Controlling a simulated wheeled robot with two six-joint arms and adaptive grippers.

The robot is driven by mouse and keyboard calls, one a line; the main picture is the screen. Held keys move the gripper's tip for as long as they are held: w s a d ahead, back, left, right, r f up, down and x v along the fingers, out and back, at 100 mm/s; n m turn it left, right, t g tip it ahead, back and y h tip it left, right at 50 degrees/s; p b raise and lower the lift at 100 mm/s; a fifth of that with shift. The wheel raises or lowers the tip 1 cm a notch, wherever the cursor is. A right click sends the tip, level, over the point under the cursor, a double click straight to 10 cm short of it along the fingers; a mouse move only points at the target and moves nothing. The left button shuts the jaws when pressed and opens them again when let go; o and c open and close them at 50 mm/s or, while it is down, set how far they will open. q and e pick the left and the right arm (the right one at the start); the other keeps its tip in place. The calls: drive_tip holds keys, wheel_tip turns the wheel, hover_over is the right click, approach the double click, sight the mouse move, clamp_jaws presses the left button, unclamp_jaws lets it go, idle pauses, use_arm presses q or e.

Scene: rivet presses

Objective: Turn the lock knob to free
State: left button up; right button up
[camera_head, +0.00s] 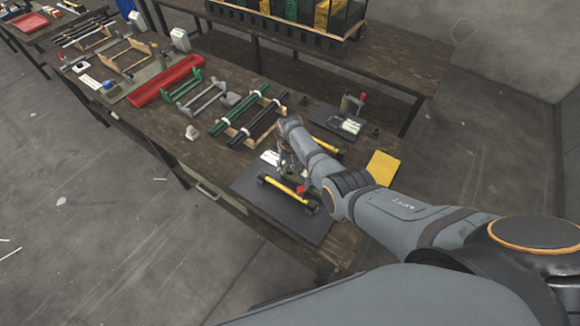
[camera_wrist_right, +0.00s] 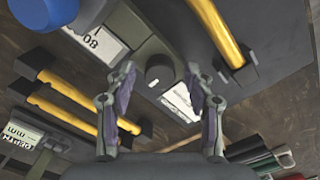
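In the right wrist view, a round black knob (camera_wrist_right: 159,68) sits on a grey-green press body (camera_wrist_right: 125,28). A white label (camera_wrist_right: 180,102) lies beside the knob, and a display panel (camera_wrist_right: 98,42) is at the upper left. The fingers of my right gripper (camera_wrist_right: 161,78) are apart, one on each side of the knob in the picture; I cannot tell whether they touch it. In the head view, my right arm (camera_head: 335,180) reaches over the press and hides most of it, including the knob. My left gripper is not in view.
Yellow bars with black ends (camera_wrist_right: 222,35) lie near the press. In the head view, a black mat (camera_head: 312,230) lies under the work area, with a yellow plate (camera_head: 383,167) to its right. Green and black rods (camera_head: 240,108) and a red tray (camera_head: 165,82) stand farther left.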

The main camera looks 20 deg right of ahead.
sight(290, 168)
drive_tip(key=shift+r, duration=0.1)
wheel_tip(290, 168, up, 12)
idle(0.5)
idle(0.4)
